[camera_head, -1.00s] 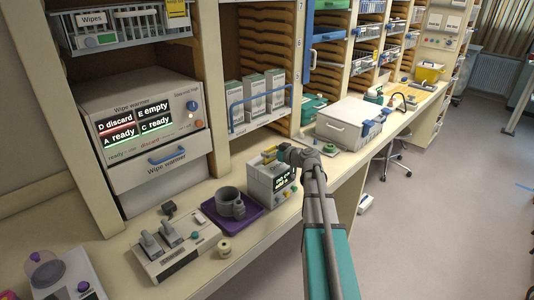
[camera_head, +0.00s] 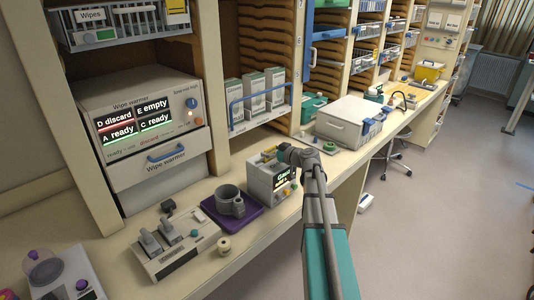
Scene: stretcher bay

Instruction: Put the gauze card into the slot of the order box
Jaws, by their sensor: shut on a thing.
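The order box (camera_head: 257,184) is a small pale box with a lit display, standing on the bench at the centre. Its display shows a bright line that looks like "Gauze" with a smaller yellow line below. My gripper (camera_head: 281,150) is at the top of the box, shut. The gauze card is hardly visible at the jaws, and the slot is hidden by the gripper. I cannot tell how deep the card sits in the slot.
A purple tray (camera_head: 211,211) with a grey cup (camera_head: 229,199) stands left of the box. A lever panel (camera_head: 180,252) and a wipe warmer (camera_head: 104,103) are farther left. A white lidded case (camera_head: 343,121) stands behind to the right.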

